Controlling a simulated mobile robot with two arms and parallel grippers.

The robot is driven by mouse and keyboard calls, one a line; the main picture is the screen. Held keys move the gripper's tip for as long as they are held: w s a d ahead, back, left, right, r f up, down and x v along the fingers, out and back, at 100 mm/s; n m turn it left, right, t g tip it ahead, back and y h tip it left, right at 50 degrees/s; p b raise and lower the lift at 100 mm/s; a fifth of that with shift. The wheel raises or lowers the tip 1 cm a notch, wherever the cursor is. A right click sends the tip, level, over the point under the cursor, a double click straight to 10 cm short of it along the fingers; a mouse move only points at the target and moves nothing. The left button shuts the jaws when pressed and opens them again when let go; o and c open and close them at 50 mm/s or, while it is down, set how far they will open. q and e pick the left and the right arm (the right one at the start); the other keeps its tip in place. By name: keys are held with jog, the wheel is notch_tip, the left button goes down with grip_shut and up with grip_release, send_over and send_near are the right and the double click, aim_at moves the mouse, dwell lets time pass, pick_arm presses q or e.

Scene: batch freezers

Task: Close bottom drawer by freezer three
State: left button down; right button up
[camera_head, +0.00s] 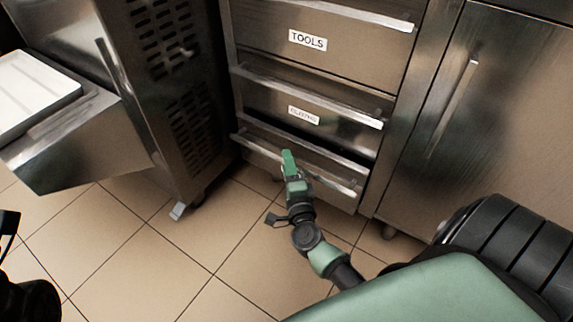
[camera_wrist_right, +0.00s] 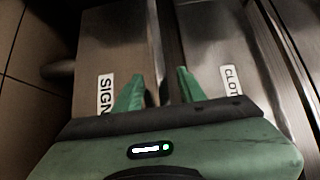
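The bottom drawer (camera_head: 322,187) is the lowest of a steel stack, with a long bar handle across its front. In the right wrist view its front (camera_wrist_right: 105,45) carries a label reading SIGN, partly cut off by my gripper. I cannot tell exactly how far it stands out from the cabinet. My right gripper (camera_head: 288,158) is in front of this drawer, near its handle; contact cannot be told. My left gripper's fingers do not show.
Above are a middle drawer (camera_head: 345,128) with a small blurred label and a drawer labelled TOOLS (camera_head: 355,45). A steel cabinet door (camera_head: 500,100) stands right. A vented freezer body (camera_head: 180,100) stands left, with a steel box front (camera_head: 85,150) jutting out. Tiled floor (camera_head: 150,255) is clear in front.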

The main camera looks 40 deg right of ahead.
jog(key=shift+w+d, duration=0.15)
jog(key=shift+w, duration=0.15)
grip_shut()
dwell(1.3)
